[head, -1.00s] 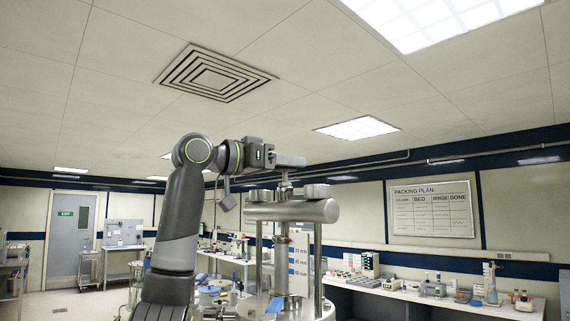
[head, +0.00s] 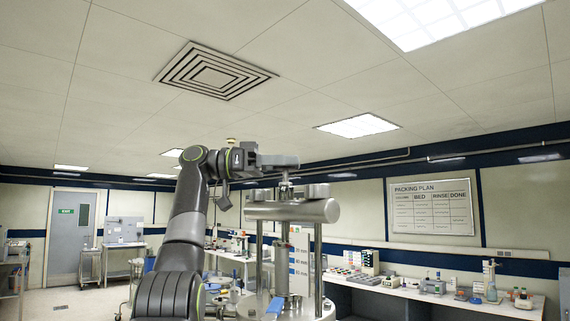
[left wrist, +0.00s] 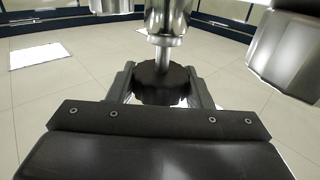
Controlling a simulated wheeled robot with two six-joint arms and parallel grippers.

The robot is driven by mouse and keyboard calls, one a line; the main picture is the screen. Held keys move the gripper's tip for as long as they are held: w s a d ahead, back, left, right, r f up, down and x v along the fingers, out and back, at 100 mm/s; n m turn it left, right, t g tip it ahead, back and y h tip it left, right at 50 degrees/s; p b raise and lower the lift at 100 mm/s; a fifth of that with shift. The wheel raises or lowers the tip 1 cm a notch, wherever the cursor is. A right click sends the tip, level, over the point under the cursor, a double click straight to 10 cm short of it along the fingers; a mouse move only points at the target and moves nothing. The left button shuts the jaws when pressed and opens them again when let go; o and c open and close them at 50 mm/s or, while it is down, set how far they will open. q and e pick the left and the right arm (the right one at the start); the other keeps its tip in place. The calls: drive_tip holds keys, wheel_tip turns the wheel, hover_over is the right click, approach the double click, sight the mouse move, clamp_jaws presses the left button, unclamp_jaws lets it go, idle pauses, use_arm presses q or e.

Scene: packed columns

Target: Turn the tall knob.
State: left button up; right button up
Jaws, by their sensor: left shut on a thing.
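The tall knob (left wrist: 160,84) is dark, round and ribbed, and shows in the left wrist view on the end of a shiny metal stem (left wrist: 165,45). My left gripper (left wrist: 161,88) is shut on it, with one finger on each side. In the head view my left gripper (head: 284,162) is above the steel column's top plate (head: 285,210), over a thin upright stem (head: 284,188). The gripper hides the knob there. My right gripper is not in view.
Steel caps stand on the top plate on either side of the stem, close below the gripper. A bench (head: 420,298) with lab items runs along the right wall under a packing plan board (head: 432,208). Space above the gripper is clear up to the ceiling.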

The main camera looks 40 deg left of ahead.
use_arm(q)
drive_tip(key=shift+f+m+g+h, duration=0.2)
drive_tip(key=shift+m+g+h, duration=0.65)
drive_tip(key=shift+g, duration=0.25)
drive_tip(key=o, duration=1)
drive_tip(key=shift+w, duration=0.1)
drive_tip(key=shift+d+r, duration=0.1)
